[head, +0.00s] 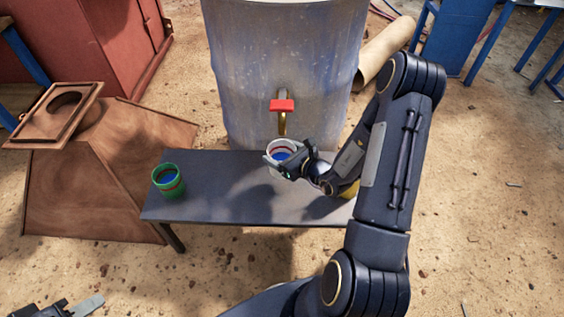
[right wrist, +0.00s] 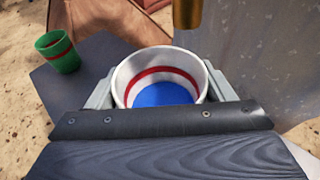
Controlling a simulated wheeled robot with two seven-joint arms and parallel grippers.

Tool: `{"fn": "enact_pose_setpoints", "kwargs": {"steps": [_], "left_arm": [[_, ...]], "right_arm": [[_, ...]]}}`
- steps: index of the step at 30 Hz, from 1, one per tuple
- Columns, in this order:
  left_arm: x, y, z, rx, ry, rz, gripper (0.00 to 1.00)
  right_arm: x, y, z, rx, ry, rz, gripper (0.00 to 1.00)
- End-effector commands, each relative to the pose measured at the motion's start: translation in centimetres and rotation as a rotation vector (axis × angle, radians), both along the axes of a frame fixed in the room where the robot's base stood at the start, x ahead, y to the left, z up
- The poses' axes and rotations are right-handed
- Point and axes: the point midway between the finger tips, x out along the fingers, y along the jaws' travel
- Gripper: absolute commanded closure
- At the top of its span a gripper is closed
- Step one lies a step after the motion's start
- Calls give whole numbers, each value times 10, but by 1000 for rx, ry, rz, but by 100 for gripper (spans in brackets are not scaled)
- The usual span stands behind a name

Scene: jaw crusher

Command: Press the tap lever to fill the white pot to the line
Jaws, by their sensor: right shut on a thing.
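The white pot (head: 279,145) stands at the back edge of the bench, below the tap's brass spout (head: 282,125). My right gripper (head: 284,160) is shut on the pot, with a finger on each side in the right wrist view. Inside the pot (right wrist: 128,80) is blue water (right wrist: 162,95). Its surface lies below the red line (right wrist: 165,72), with a white band between. The red tap lever (head: 282,105) is on the drum's front, above the spout. The spout end also shows in the right wrist view (right wrist: 187,14). My left gripper (head: 80,306) is partly in view at bottom left, apart from everything.
A green pot (head: 168,181) with a red line and blue contents stands at the bench's left end. The large drum (head: 270,60) is behind the dark bench (head: 220,205). A yellow thing (head: 350,190) is mostly hidden behind my right arm. The bench's middle-left is clear.

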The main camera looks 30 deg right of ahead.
Motion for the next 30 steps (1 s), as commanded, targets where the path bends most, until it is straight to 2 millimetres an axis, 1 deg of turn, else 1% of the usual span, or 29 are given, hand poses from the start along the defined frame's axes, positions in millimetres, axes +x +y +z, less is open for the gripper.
{"fn": "enact_pose_setpoints", "kwargs": {"steps": [1,3,6,11,13,19,21,27,30], "left_arm": [[0,0,-9,0,0,0,64],[0,0,-12,0,0,0,64],[0,0,-15,0,0,0,64],[0,0,-17,0,0,0,64],[0,0,-20,0,0,0,64],[0,0,-31,0,0,0,64],[0,0,-31,0,0,0,64],[0,0,-30,0,0,0,64],[0,0,-33,0,0,0,64]], "right_arm": [[7,-4,-16,0,2,0,61],[14,-8,-26,1,1,0,61],[22,-13,-35,1,0,1,61],[27,-16,-41,1,1,2,61],[30,-18,-46,1,1,1,61],[32,-19,-77,2,4,0,61],[32,-20,-79,1,1,1,61],[32,-20,-78,1,1,1,61],[32,-19,-81,1,1,1,61]]}}
